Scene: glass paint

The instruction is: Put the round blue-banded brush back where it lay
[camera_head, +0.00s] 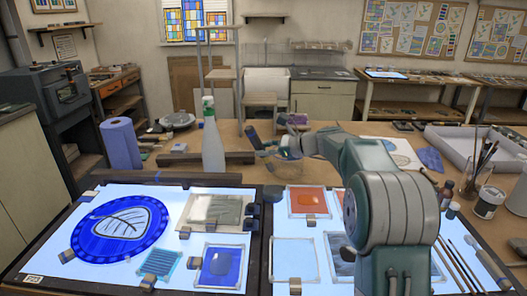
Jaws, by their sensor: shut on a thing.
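My gripper (262,143) is small and far out over the back of the table, beyond the light panels and to the right of the white spray bottle. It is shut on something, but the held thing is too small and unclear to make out. Several thin brushes (464,265) lie side by side at the right front of the table, to the right of my arm. I cannot tell a blue band on any of them. My arm hides part of the table to their left.
Two lit panels (170,268) bear glass pieces and a blue round glass (80,229). A white spray bottle (212,140) and a blue paper roll (121,144) stand behind. At the right stand a jar of brushes (481,172) and a paint jar (488,203).

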